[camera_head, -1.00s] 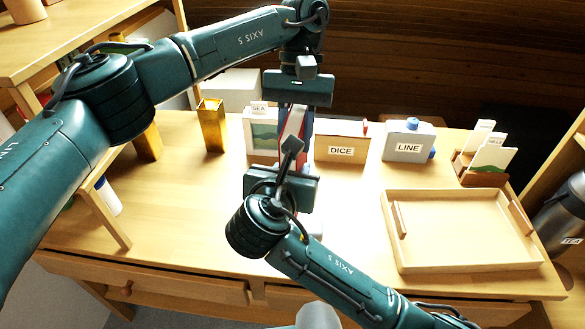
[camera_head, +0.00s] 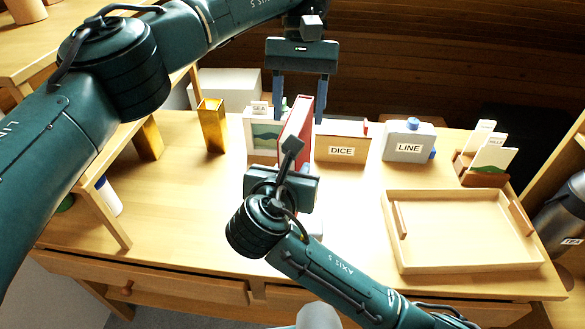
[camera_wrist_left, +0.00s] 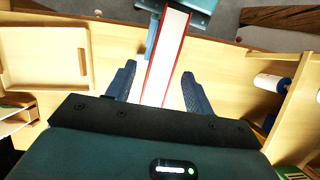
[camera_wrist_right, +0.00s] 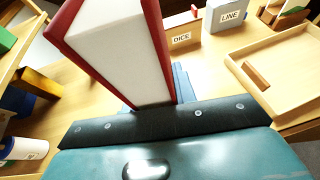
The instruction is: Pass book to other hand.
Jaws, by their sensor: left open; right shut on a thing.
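The book (camera_head: 299,118) has a red cover and white page edges, and it stands upright above the middle of the table. My right gripper (camera_head: 285,168) is shut on its near lower part; in the right wrist view the book (camera_wrist_right: 118,50) rises from between the fingers. My left gripper (camera_head: 300,110) is open above and behind the book, pointing down. In the left wrist view the book (camera_wrist_left: 166,60) lies between the two spread fingers, with a gap on each side. The right gripper's fingertips are mostly hidden in the head view.
A DICE box (camera_head: 341,142), a LINE box (camera_head: 409,140) and a SEA box (camera_head: 262,140) stand along the table's back. An empty wooden tray (camera_head: 460,235) lies at the right. A gold vase (camera_head: 212,126) stands back left. The table's left middle is clear.

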